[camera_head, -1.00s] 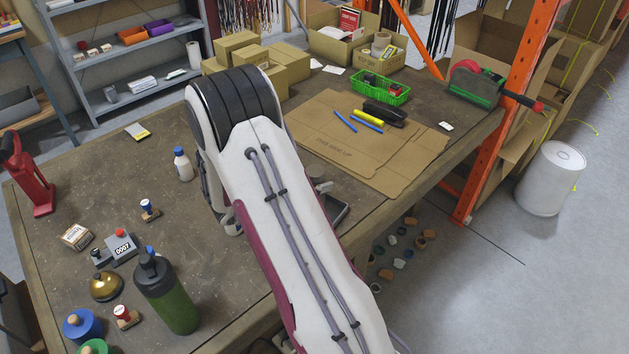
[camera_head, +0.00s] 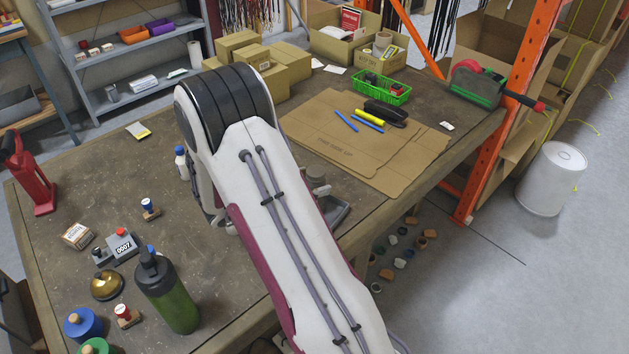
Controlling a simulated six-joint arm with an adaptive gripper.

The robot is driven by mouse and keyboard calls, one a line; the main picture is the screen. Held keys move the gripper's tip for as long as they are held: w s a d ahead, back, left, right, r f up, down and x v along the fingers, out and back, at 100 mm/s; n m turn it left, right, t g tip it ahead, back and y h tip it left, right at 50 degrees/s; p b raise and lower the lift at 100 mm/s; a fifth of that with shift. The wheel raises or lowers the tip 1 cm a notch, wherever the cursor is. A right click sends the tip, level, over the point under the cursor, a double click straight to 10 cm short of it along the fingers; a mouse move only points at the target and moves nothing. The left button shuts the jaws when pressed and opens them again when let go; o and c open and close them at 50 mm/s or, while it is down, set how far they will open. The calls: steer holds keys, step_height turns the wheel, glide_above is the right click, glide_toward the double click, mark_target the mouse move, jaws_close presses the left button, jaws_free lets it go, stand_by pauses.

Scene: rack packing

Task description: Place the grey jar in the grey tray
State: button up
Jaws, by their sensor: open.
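A dark grey tray (camera_head: 337,212) lies near the table's front edge, just right of my arm, which covers its left part. A small grey jar-like thing (camera_head: 318,184) shows at the tray's back left, beside my arm. Its lower part is partly covered, so I cannot tell whether it stands inside the tray or just behind it. My arm crosses the middle of the view and hides my gripper's fingers.
A white bottle (camera_head: 181,163) stands close left of my arm. A green bottle (camera_head: 166,290), brass bell (camera_head: 107,285) and stamps are at the front left. Flat cardboard (camera_head: 345,150) with pens and a green basket (camera_head: 381,88) lie behind the tray.

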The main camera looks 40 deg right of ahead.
steer(key=v, duration=0.9)
steer(key=shift+a, duration=0.35)
steer(key=shift+r, duration=0.15)
